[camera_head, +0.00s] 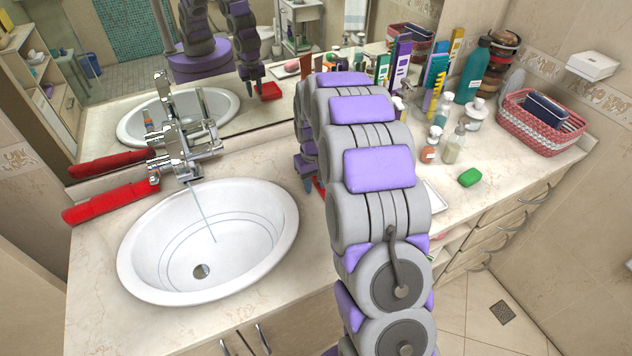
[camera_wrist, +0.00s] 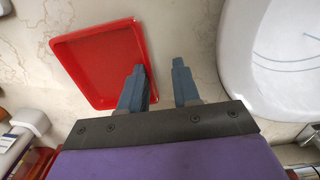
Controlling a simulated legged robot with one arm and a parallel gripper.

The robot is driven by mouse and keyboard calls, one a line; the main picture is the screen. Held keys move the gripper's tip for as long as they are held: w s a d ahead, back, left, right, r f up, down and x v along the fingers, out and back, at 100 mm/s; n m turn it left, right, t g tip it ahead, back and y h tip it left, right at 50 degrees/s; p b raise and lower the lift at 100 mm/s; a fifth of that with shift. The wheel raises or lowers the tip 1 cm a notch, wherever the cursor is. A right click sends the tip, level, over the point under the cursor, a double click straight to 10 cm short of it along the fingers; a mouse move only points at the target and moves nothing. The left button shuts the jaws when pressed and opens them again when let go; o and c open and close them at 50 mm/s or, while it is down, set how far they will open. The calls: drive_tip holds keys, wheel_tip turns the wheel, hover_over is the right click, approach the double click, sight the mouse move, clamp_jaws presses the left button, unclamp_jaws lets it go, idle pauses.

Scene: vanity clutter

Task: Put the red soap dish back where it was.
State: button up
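The red soap dish (camera_wrist: 98,62) is a shallow rectangular tray on the marble counter in the wrist view. Only a red sliver of it (camera_head: 318,187) shows beside my arm in the head view; the arm hides the rest. My gripper (camera_wrist: 160,80) is open, its two blue-grey fingers apart with bare counter visible between them. The left finger overlaps the dish's right edge in the picture; I cannot tell whether it touches. The right finger is clear of the dish, on the basin side. In the head view my gripper is mostly hidden behind the arm.
The white basin (camera_head: 205,240) has its tap (camera_head: 180,150) running. A red object (camera_head: 110,200) lies left of the tap. Right of my arm are a green soap (camera_head: 470,177), bottles (camera_head: 455,145) and a woven basket (camera_head: 540,125). The mirror stands behind.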

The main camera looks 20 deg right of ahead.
drive_tip(key=shift+a, duration=0.1)
drive_tip(key=shift+d, duration=0.4)
drive_tip(key=shift+d+r, duration=0.1)
drive_tip(key=shift+r, duration=0.05)
wheel_tip(320, 180, up, 11)
drive_tip(key=p, duration=0.3)
drive_tip(key=s+a+r, duration=0.5)
drive_tip(key=s, duration=0.4)
drive_tip(key=s+a+g, duration=0.1)
drive_tip(key=s+a, duration=0.2)
drive_tip(key=s, duration=1.2)
drive_tip(key=s+a+r, duration=0.1)
drive_tip(key=s+a, duration=0.3)
drive_tip(key=s, duration=1.2)
drive_tip(key=shift+s+a+g, duration=0.2)
drive_tip(key=shift+g, duration=0.2)
